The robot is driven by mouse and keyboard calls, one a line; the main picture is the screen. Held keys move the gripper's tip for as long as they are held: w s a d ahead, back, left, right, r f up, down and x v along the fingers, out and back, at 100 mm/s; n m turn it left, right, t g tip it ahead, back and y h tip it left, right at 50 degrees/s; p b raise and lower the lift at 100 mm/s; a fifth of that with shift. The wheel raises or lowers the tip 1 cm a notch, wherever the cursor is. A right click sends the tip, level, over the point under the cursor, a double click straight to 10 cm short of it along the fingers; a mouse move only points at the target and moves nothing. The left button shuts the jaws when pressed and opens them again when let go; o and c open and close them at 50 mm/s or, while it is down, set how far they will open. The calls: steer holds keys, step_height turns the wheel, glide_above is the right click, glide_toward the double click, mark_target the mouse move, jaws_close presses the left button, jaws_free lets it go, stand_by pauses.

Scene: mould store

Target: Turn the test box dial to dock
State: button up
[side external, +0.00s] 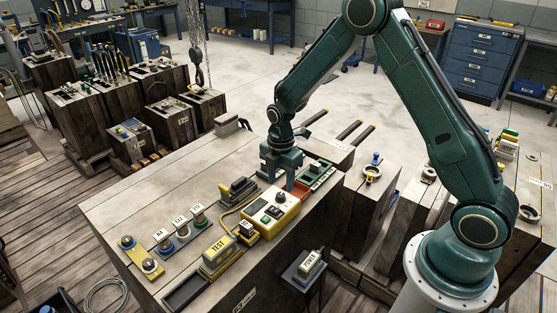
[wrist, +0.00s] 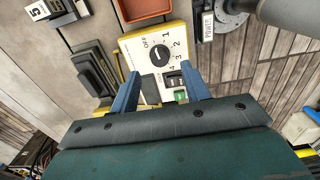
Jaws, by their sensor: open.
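The test box is a yellow box with a pale face (side external: 284,205); it also shows in the wrist view (wrist: 132,44). Its round black dial (wrist: 159,54) sits among printed marks, OFF and the numbers 1 to 4. I cannot read a dock mark on the face, and the dial's exact setting is unclear. A dark window and a green button (wrist: 180,96) lie below the dial. My gripper (side external: 284,182) points down beside the far end of the box. In the wrist view its two blue fingers (wrist: 156,76) are apart with nothing between them, and the dial appears just beyond their tips.
A yellow holder marked TEST (side external: 218,250) and a dark tray (side external: 187,291) lie towards the bench's front. Labelled knobs (side external: 181,229) stand at left. Black blocks (side external: 238,190) lie left of the box. A POWER unit (side external: 308,266) stands off the bench edge.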

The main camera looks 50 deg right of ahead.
mark_target(281, 195)
steer(key=shift+f, duration=2.25)
steer(key=c, duration=1)
